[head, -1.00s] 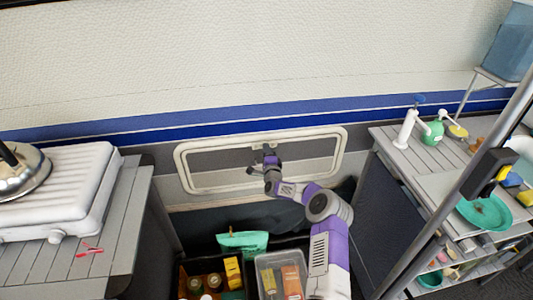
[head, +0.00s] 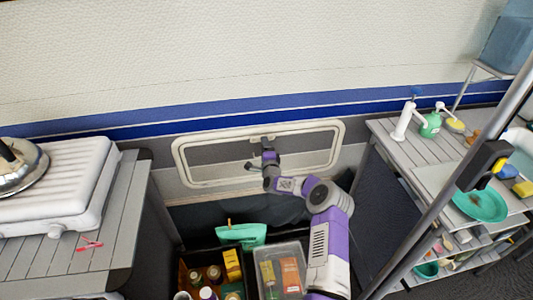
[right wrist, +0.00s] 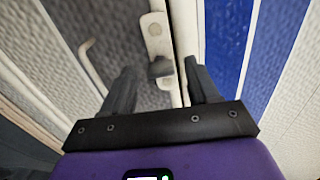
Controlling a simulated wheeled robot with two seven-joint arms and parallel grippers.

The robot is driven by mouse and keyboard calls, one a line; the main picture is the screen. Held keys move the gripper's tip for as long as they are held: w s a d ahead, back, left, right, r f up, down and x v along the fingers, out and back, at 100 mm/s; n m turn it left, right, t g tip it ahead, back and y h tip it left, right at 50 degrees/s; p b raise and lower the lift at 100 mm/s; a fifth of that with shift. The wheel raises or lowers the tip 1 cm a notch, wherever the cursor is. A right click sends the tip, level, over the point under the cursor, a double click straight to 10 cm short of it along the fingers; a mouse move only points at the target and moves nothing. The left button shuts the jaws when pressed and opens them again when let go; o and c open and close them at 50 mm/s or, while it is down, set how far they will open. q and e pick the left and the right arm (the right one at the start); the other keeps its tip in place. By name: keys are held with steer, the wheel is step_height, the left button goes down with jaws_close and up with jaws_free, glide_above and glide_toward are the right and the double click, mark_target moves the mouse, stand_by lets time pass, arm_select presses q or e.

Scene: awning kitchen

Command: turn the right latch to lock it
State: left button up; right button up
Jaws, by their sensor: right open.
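The latch shows in the right wrist view as a pale plate (right wrist: 154,32) with a dark grey knob (right wrist: 161,68), at the edge of the hatch frame. My right gripper (right wrist: 160,72) is open, with one finger on each side of the knob; contact is not clear. In the head view my right gripper (head: 268,148) reaches the upper part of the white-framed hatch (head: 180,160) and mostly hides the latch. My left gripper is not in view.
A pale bent handle (right wrist: 88,62) lies left of the fingers in the wrist view. Below the hatch are a green bag (head: 242,234) and bins of jars and boxes. A white stove (head: 75,190) stands at left, a shelf unit (head: 410,160) at right.

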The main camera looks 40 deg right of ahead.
steer(key=p+v, duration=0.2)
steer(key=v, duration=0.4)
steer(key=shift+s, duration=0.25)
steer(key=shift+a, duration=0.1)
steer(key=s+a+f+n+g+y+p, duration=0.1)
steer(key=s+a+f+n+g+y, duration=0.2)
steer(key=a, duration=0.7)
steer(key=s+a+f+n+g+y+p, duration=0.15)
steer(key=a+f+n+y, duration=0.3)
steer(key=a, duration=0.55)
steer(key=s+a+f+n+g+y+p, duration=0.1)
steer(key=s+a+f+n+y, duration=0.2)
steer(key=a, duration=0.7)
steer(key=s+a+n+g+y+p, duration=0.1)
steer(key=s+a+n+g, duration=0.4)
steer(key=s, duration=0.8)
steer(key=s+a+n+g+y+p, duration=0.1)
steer(key=s+a+n+g, duration=0.3)
steer(key=s, duration=0.9)
steer(key=a+n+p, duration=0.1)
steer(key=a+n, duration=0.1)
steer(key=a, duration=0.1)
steer(key=shift+a+f+g, duration=0.35)
steer(key=shift+f, duration=0.05)
steer(key=shift+y, duration=0.25)
